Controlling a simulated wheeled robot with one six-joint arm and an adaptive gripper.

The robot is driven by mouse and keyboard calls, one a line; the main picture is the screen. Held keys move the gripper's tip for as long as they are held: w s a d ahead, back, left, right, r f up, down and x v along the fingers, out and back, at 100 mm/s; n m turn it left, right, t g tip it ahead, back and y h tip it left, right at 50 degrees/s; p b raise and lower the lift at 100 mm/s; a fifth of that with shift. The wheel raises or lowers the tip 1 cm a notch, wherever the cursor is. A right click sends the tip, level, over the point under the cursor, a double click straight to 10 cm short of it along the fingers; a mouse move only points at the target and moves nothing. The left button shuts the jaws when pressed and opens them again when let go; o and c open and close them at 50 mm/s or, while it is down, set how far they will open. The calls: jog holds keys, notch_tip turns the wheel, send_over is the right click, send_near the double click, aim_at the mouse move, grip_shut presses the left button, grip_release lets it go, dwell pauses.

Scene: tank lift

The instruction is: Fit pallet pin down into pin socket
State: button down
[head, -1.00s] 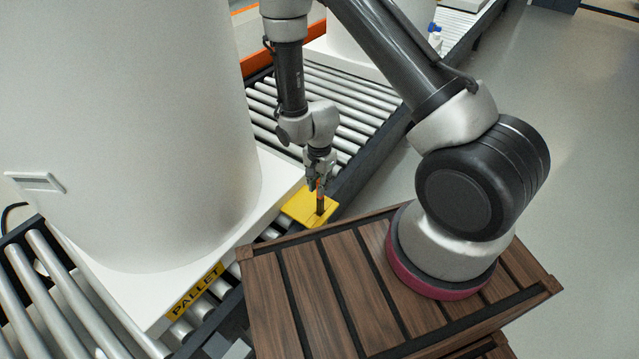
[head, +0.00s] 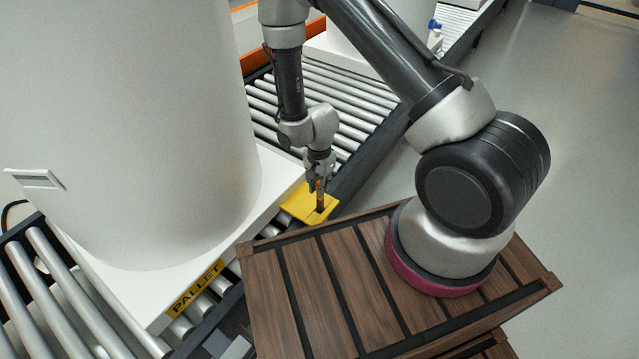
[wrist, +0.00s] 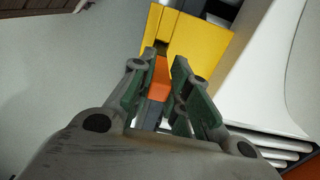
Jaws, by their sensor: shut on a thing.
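My gripper (head: 319,184) points down over the yellow socket plate (head: 299,203) at the conveyor's edge. It is shut on the pallet pin, which has an orange upper part and a dark lower part (head: 320,203). In the wrist view the orange part of the pin (wrist: 159,74) sits between my fingertips (wrist: 160,84). The yellow plate (wrist: 201,42) lies beyond, with a dark opening (wrist: 162,46) close to the pin in the picture. The pin's lower end is hidden in the wrist view, and I cannot tell whether it has entered the opening.
A large white tank (head: 130,130) stands on a white pallet base with a yellow PALLET label (head: 196,288) beside the plate. Conveyor rollers (head: 350,105) run behind. My arm is mounted on a slatted wooden top (head: 310,290). Clear floor (head: 560,130) lies to the right.

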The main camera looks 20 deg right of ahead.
jog(key=shift+f, duration=2.3)
jog(key=c, duration=1.3)
grip_release()
jog(key=shift+r, duration=0.1)
notch_tip(320, 180, up, 12)
jog(key=shift+f, duration=0.1)
